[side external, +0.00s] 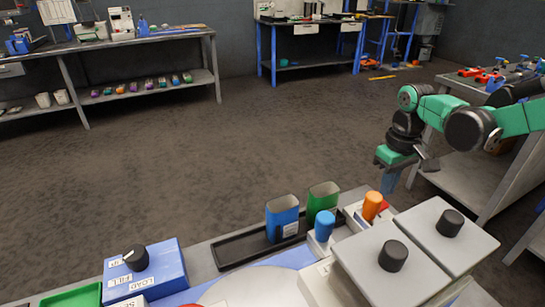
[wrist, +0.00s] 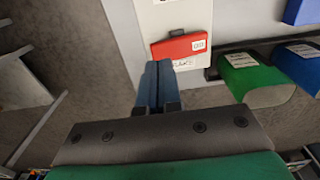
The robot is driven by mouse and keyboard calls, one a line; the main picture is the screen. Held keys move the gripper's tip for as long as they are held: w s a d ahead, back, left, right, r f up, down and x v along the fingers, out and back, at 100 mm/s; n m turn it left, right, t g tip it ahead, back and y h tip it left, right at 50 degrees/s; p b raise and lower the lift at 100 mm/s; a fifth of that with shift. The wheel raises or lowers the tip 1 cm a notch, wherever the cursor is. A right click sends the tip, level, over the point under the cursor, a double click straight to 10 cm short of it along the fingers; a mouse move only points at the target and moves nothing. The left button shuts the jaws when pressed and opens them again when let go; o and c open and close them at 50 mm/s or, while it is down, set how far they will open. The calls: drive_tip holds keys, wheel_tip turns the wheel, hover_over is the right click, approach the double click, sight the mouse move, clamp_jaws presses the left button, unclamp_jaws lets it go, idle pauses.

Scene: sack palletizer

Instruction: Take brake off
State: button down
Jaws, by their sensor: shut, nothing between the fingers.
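The brake is a white box (wrist: 173,14) with a red switch piece (wrist: 182,47) on it, seen at the top of the wrist view. A label below the red piece is partly hidden by my fingers; its end seems to read "AKE". In the side external view a bit of red (side external: 384,206) shows behind an orange knob. My gripper (wrist: 158,66) has blue fingers pressed together with nothing between them. Their tips appear just below and left of the red piece; whether they touch is not clear. In the side external view my gripper (side external: 389,184) points down above the bench's far edge.
A green bin (side external: 322,198) and a blue bin (side external: 283,218) stand in a black tray close by. A blue knob (side external: 324,225) and an orange knob (side external: 372,206) stand up near the brake. A blue dial box (side external: 150,270) is at the left.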

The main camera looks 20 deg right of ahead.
idle(0.5)
drive_tip(key=shift+f, duration=1.45)
drive_tip(key=shift+r, duration=3.55)
drive_tip(key=s+a+r+t, duration=0.2)
drive_tip(key=s+a+t, duration=0.1)
drive_tip(key=s+t, duration=0.2)
drive_tip(key=shift+s+a+t, duration=0.15)
drive_tip(key=shift+a+t, duration=0.2)
drive_tip(key=shift+t, duration=0.75)
